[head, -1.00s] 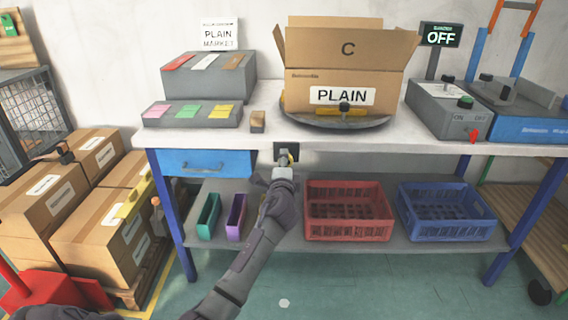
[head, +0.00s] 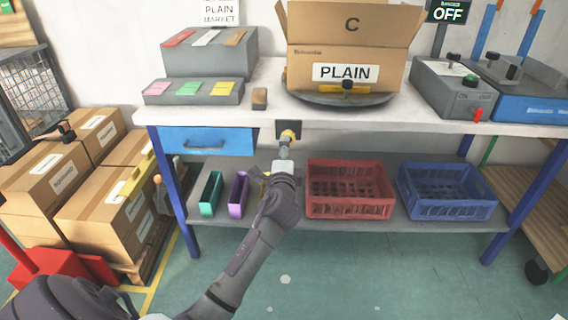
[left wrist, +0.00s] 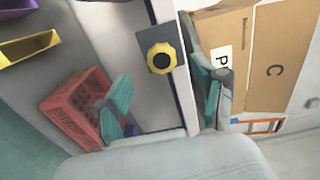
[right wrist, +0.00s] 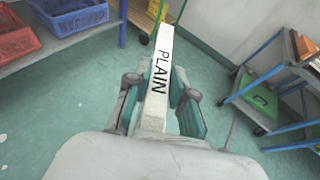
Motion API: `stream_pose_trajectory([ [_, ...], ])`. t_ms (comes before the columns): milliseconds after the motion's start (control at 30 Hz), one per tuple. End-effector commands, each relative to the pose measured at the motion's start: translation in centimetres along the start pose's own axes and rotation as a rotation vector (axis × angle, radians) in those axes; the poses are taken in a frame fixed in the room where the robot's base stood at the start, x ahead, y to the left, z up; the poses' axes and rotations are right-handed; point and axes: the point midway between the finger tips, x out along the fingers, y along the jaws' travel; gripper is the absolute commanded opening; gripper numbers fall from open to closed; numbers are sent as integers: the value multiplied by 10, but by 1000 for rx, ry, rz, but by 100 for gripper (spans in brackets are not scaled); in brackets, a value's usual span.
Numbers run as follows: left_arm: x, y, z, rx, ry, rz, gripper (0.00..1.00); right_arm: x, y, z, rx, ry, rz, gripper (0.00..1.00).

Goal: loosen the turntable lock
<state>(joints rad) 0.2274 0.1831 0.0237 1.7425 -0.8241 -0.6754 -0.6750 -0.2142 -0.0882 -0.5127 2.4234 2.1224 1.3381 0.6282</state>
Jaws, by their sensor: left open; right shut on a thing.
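A yellow knob with a dark centre (head: 289,135) sits on a dark plate at the table's front edge, below the turntable (head: 340,99). The knob also shows in the left wrist view (left wrist: 161,57), ahead of and between the spread fingers of my left gripper (left wrist: 163,88). My left gripper (head: 284,152) is open and empty, just in front of the knob and apart from it. A carton marked PLAIN (head: 345,50) stands on the turntable. My right gripper (right wrist: 160,100) is shut on a white bar marked PLAIN (right wrist: 156,80); it is outside the head view.
A red crate (head: 349,210), a blue crate (head: 447,212) and narrow teal and purple bins stand on the lower shelf. A blue drawer (head: 206,141) is left of the knob. Stacked cartons (head: 104,209) stand at left. A sign reads OFF (head: 447,13).

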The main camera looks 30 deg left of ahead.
Motion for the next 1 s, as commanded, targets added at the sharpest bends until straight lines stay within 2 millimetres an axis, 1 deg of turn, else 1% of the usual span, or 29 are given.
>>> stream_pose_trajectory([
  [33, -12, 1, 0, -2, 2, 2, 70, 0, 0, 1, 1, -3, 0, 0],
  [100, -26, 1, -1, -1, 2, 2, 70, 0, 0, 1, 1, -3, 0, 0],
  [200, -41, 1, 0, 0, 1, 2, 70, 0, 0, 1, 1, -3, 0, 0],
  [300, -51, 1, 0, 0, 0, 2, 70, 0, 0, 1, 1, -3, 0, 0],
  [467, -57, 0, 0, 0, 0, 1, 70, 0, 0, 1, 1, -3, 0, 0],
  [933, -56, 0, 0, 0, 0, 1, 70, 0, 0, 1, 1, -3, 1, 0],
  [1000, -58, 3, 0, -7, 0, 9, 70, 0, 0, 2, -1, -4, 4, 0],
])
